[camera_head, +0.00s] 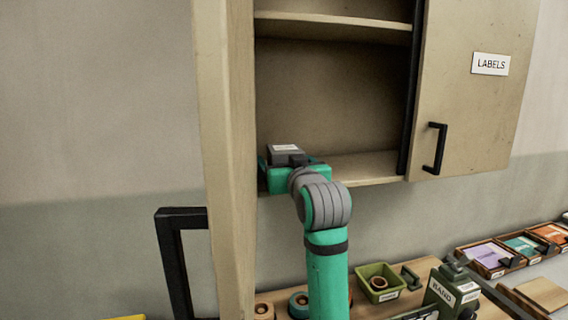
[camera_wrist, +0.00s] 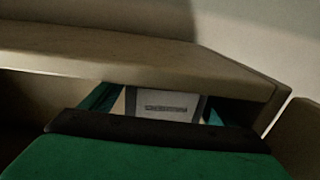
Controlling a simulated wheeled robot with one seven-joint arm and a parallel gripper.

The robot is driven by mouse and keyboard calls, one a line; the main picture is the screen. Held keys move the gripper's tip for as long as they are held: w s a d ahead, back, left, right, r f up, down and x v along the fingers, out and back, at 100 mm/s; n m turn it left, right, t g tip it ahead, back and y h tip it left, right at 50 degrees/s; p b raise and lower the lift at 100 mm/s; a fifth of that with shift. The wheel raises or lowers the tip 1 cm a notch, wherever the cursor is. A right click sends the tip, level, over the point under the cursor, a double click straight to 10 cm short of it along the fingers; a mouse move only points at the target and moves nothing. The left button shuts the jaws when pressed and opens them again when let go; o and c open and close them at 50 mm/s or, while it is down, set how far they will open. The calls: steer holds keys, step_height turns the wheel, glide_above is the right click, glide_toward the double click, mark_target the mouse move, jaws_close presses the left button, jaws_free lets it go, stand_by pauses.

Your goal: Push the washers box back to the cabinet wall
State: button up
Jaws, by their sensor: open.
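A small grey box (camera_head: 287,150) with a white label stands on the lower shelf of the open cabinet, near its left side; I take it to be the washers box. My gripper (camera_head: 291,163) reaches into the cabinet just in front of it, and the green hand hides its lower part. In the wrist view the box's white label (camera_wrist: 163,105) shows between the two green fingers of my open gripper (camera_wrist: 158,103). The print is too small to read. Whether the fingers touch the box I cannot tell. The cabinet's back wall (camera_head: 335,95) shows behind.
The lower shelf (camera_head: 365,168) is bare right of my gripper. An upper shelf (camera_head: 335,27) lies above. The left door (camera_head: 228,150) stands open close to my arm; the LABELS door (camera_head: 475,90) is on the right. A green bin (camera_head: 381,283) and tape rolls sit on the bench below.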

steer(key=shift+w+a, duration=0.1)
steer(key=shift+w, duration=0.15)
steer(key=shift+x, duration=3.95)
steer(key=shift+v, duration=7.6)
